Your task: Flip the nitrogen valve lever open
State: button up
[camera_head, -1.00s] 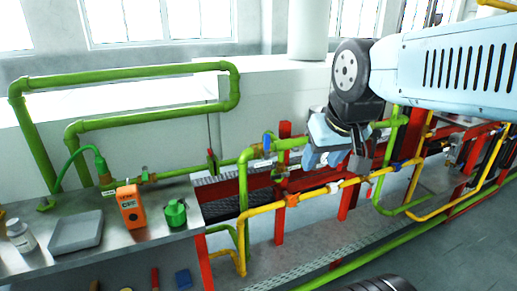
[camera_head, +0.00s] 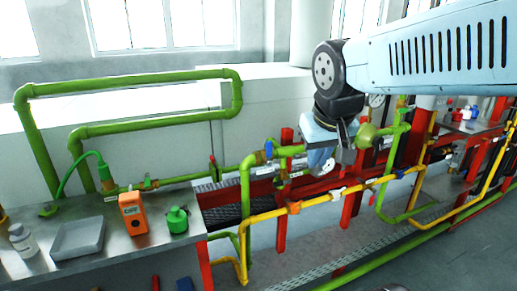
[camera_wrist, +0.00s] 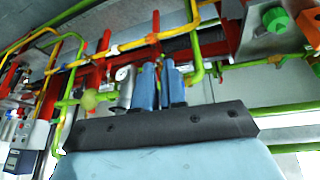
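The green pipework carries a blue valve lever (camera_head: 268,149) near a label, and a red valve lever (camera_head: 212,166) further left. The labels are too small to read, so I cannot tell which lever is the nitrogen one. My gripper (camera_head: 322,158) hangs right of the blue lever, in front of the pipes, and hides part of them. In the wrist view the two blue fingers of my gripper (camera_wrist: 160,72) stand close together with a narrow gap. I see nothing held between them, and their exact opening is unclear.
A yellow pipe (camera_head: 265,216) and red posts (camera_head: 281,230) stand below and in front. A bench (camera_head: 150,248) at left holds an orange device (camera_head: 132,211), a green container (camera_head: 177,219) and a grey tray (camera_head: 78,240). A round green part (camera_head: 367,135) is right of my gripper.

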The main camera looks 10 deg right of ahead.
jog(key=w+a+h, duration=0.1)
jog(key=w, duration=0.3)
jog(key=w+a+h, duration=0.1)
jog(key=w+a, duration=0.1)
jog(key=w, duration=0.3)
jog(key=w+a, duration=0.2)
jog(key=w, duration=0.2)
jog(key=shift+w+r+g+h, duration=0.1)
jog(key=shift+w+g+h, duration=0.05)
jog(key=shift+g+h, duration=0.2)
grip_shut()
jog(key=w+a+f+t+h, duration=0.1)
jog(key=w+a+f, duration=0.1)
jog(key=w+a, duration=0.6)
jog(key=shift+w+a+f+n, duration=0.2)
jog(key=shift+w+f+n, duration=0.2)
jog(key=shift+w, duration=0.7)
jog(key=shift+f, duration=0.1)
send_near(269, 154)
jog(key=w+a+f, duration=0.2)
jog(key=a+f, duration=0.2)
jog(key=shift+w+d+f, duration=0.1)
jog(key=shift+w+d, duration=0.1)
jog(key=shift+d, duration=0.55)
jog(key=shift+w+d+f, duration=0.1)
jog(key=shift+w+d, duration=0.15)
jog(key=shift+d, duration=0.45)
jog(key=shift+w+d, duration=0.2)
jog(key=shift+d, duration=0.55)
jog(key=shift+r, duration=0.1)
